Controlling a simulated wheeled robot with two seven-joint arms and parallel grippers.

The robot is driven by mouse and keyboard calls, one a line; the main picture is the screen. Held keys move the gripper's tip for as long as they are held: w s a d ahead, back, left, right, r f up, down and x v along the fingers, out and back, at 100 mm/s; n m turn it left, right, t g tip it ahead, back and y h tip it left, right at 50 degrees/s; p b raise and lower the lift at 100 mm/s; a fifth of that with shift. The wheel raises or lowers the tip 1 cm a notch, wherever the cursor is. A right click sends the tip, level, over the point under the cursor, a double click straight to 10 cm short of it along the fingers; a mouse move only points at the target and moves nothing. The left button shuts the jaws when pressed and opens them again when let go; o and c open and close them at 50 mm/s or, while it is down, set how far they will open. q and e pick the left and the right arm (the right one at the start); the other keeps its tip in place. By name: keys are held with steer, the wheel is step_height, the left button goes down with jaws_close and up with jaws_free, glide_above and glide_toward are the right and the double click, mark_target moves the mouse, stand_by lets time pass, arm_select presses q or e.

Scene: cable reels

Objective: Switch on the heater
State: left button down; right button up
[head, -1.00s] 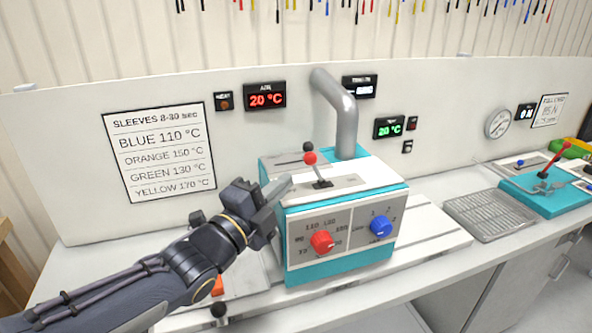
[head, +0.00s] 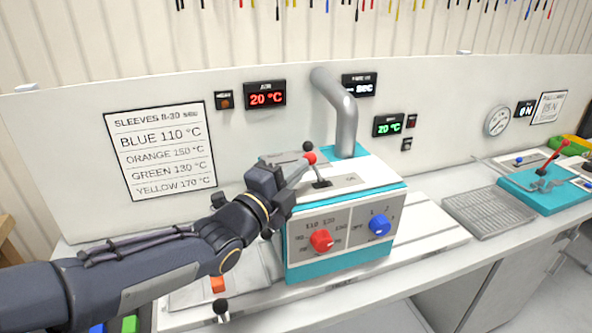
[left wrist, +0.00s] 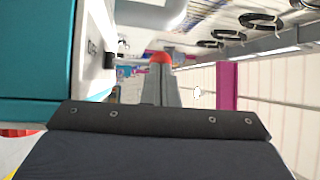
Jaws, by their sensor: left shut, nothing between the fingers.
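The heater (head: 300,262) is a teal and white box on the bench, with a grey pipe rising behind it. Its front has a red dial (head: 321,240) and a blue dial (head: 379,225). On its top is a lever with a red ball (head: 310,158), which also shows in the left wrist view (left wrist: 161,58). My left gripper (head: 301,168) is shut and empty, its fingertips right by the lever's left side near the ball. I cannot tell if they touch. My right gripper is not in view.
A sleeve temperature chart (head: 160,152) hangs on the back panel. A metal grate (head: 490,215) and a teal device with a red lever (head: 550,195) stand to the right.

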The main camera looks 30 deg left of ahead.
arm_select(q)
steer(key=shift+w+d+r+m+g+p, duration=0.25)
steer(key=shift+r+m+g+p, duration=0.2)
steer(key=shift+g+p, duration=0.1)
steer(key=shift+w+d+r+m+g+p, duration=0.25)
steer(key=shift+r+m+g+p, duration=0.1)
steer(key=shift+r+g+p, duration=0.15)
steer(key=shift+w+d+r+m+g+p, duration=0.15)
steer(key=shift+w+d+m+g+p, duration=0.2)
steer(key=shift+g, duration=0.3)
steer(key=shift+w, duration=0.2)
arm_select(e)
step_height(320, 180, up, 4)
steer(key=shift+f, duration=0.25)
arm_select(q)
steer(key=shift+w+d+r+p, duration=0.1)
steer(key=shift+w+d+p, duration=0.05)
steer(key=shift+p, duration=0.25)
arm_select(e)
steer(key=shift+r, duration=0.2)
